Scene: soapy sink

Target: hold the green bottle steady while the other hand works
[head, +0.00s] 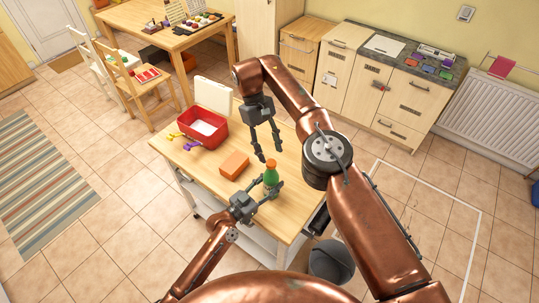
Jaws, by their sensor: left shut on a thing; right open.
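The green bottle (271,176) with an orange cap stands upright on the wooden worktop (215,158), near its right front part. My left gripper (268,187) reaches in from the lower left and is shut on the bottle's side. Its fingers partly cover the bottle's body. My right gripper (266,146) hangs from above with its two fingers apart. It is open and empty, above and just behind the bottle's cap in the picture.
An orange block (233,165) lies left of the bottle. A red box (201,138) with a raised white lid (213,96) stands further back, with purple and yellow items beside it. A grey bucket (331,262) stands on the floor below the worktop's right side.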

